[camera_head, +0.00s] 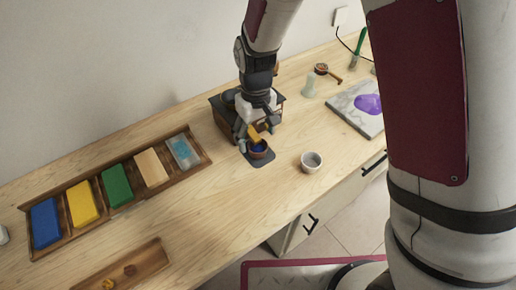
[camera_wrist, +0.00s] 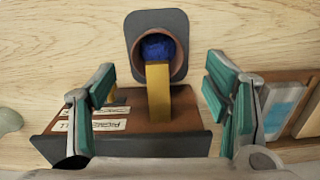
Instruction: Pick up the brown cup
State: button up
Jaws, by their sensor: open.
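The brown cup (camera_head: 262,156) stands on a dark grey mat (camera_head: 262,164) beside a small dark brown box, with something blue inside it. In the wrist view the cup (camera_wrist: 181,62) is seen from above, beyond the fingertips. A yellow bar (camera_wrist: 158,92) reaches from the box to the cup's near rim and hides part of it. My gripper (camera_wrist: 160,83) is open and empty, with its teal fingers spread left and right of the yellow bar. In the head view my gripper (camera_head: 254,133) is just above and behind the cup, partly covering the box.
The brown box (camera_head: 222,112) is beneath my gripper. A white cup (camera_head: 311,162) stands to the right. A wooden tray (camera_head: 205,155) with coloured blocks lies left. A grey slab (camera_head: 345,110) with a purple patch lies right. Bare counter lies around the mat's front.

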aim_at(258, 149)
jog(key=f, duration=0.5)
jog(key=shift+s+d+p, duration=0.1)
jog(key=shift+d+p, duration=0.15)
jog(key=shift+p, duration=0.15)
jog(key=c, duration=1.3)
